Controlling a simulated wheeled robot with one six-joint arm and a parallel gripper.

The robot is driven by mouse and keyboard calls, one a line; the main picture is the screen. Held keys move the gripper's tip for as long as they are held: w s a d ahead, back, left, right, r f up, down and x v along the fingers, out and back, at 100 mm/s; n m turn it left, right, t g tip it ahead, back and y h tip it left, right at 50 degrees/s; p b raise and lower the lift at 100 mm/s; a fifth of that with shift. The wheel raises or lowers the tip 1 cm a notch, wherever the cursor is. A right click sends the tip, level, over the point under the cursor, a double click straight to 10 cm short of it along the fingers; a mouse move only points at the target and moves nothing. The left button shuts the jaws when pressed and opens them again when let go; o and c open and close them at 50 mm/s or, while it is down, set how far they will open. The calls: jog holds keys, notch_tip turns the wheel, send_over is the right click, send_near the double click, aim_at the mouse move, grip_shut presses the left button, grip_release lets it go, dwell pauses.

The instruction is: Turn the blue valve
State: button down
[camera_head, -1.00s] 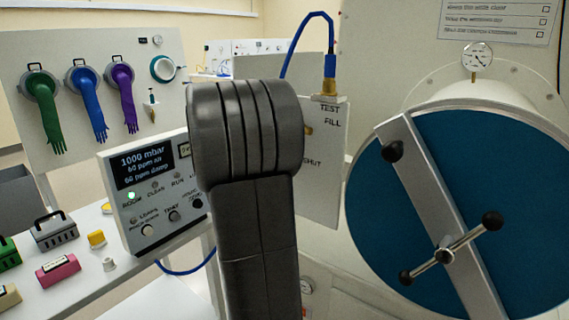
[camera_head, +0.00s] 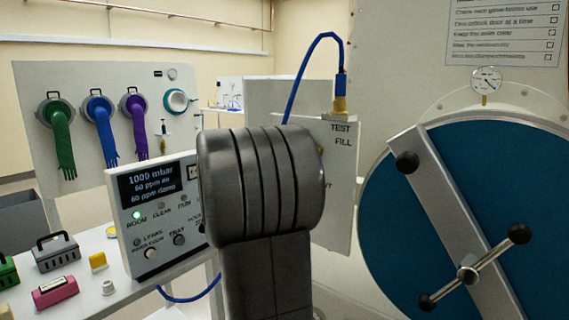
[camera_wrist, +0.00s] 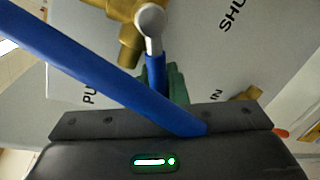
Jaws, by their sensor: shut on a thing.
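The blue valve's handle (camera_wrist: 155,72) is a blue-sleeved lever on a pale rounded stem, in the upper middle of the wrist view. Its brass body (camera_wrist: 130,45) sits on a pale panel. My gripper (camera_wrist: 160,88) has green-tipped fingers around the lower end of the blue sleeve and is shut on it. A thick blue band crosses the wrist view diagonally in front and covers part of the fingers. In the head view my grey arm hides the gripper and the blue valve.
The valve panel (camera_head: 340,215) shows TEST and FILL, with a blue hose (camera_head: 300,85) looping above it. A readout box (camera_head: 150,205) stands left of my arm. A round blue door (camera_head: 400,240) with a crossbar handle is close on the right.

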jog(key=c, duration=1.4)
grip_release()
jog(key=shift+c, duration=0.2)
jog(key=v, duration=1.3)
jog(key=shift+s+a, duration=0.2)
jog(key=shift+s, duration=0.2)
